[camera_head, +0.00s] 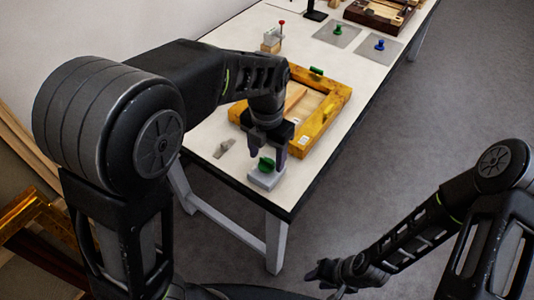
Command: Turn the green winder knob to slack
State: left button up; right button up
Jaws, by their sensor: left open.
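The green winder knob (266,164) sits on top of a small grey block (264,181) near the front corner of the white table. My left gripper (268,154) points down right at the knob, with its open fingers on either side of it or just above; I cannot tell whether they touch it. The knob's upper part is partly hidden by the gripper. My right gripper (328,274) hangs low over the floor, away from the table; its fingers are too small and dark to judge.
A gilt wooden frame (331,111) lies behind the block, with a green piece (316,71) at its far edge. A small grey metal piece (224,147) lies left of the block. Grey plates with a green knob (337,30) and a blue knob (379,44) lie farther back.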

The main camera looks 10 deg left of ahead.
aim_at(267, 160)
pick_arm(q)
notch_tip(267, 160, up, 8)
jog(key=shift+f, duration=0.1)
dwell(0.4)
dwell(0.5)
